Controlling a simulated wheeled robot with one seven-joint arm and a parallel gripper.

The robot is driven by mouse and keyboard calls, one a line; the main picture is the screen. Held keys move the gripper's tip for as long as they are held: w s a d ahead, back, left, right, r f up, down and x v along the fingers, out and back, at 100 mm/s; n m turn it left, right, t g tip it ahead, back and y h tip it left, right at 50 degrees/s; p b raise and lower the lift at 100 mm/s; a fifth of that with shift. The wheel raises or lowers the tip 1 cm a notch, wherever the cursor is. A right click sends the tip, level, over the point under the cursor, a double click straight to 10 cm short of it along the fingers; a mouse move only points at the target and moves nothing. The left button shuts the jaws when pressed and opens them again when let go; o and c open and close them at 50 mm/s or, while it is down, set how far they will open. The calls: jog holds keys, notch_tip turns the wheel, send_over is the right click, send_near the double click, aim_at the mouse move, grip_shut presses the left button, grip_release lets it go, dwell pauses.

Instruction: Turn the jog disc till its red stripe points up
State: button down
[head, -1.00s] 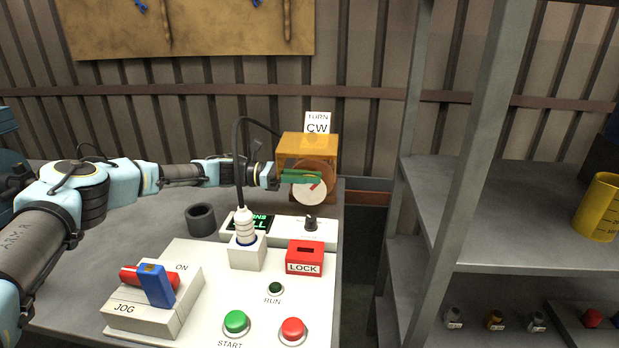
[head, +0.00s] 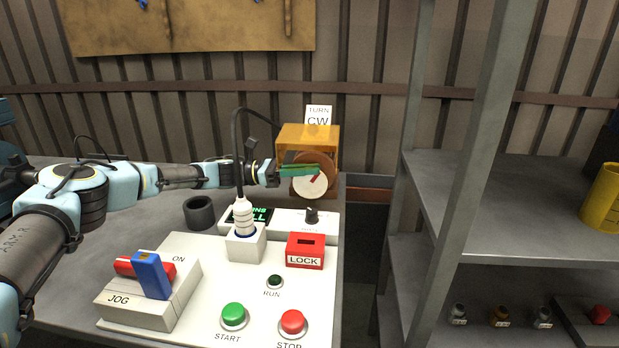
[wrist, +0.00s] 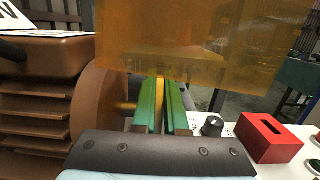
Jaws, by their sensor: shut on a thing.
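The jog disc (head: 308,187) has a pale round face in the head view, with a red stripe slanting up and to the right. It stands in front of a brown round flange under the amber guard. My gripper (head: 318,170) reaches in from the left, and its green fingers cross the disc's upper part. In the wrist view my gripper (wrist: 160,84) is closed on the thin edge of the disc (wrist: 160,100), seen edge-on between the fingers. The fingers hide part of the disc face in the head view.
The amber guard (head: 307,137) covers the disc from above, with a TURN CW sign (head: 318,116) behind. A black cable and white plug (head: 243,218) stand before the arm. A red LOCK box (head: 305,250) and blue JOG lever (head: 152,275) are nearer. A grey shelf stands right.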

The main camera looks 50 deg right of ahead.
jog(key=c, duration=1)
grip_release()
jog(key=shift+o, duration=0.2)
jog(key=b+v, duration=0.3)
jog(key=v, duration=0.8)
jog(key=shift+b, duration=0.35)
jog(key=shift+d, duration=0.1)
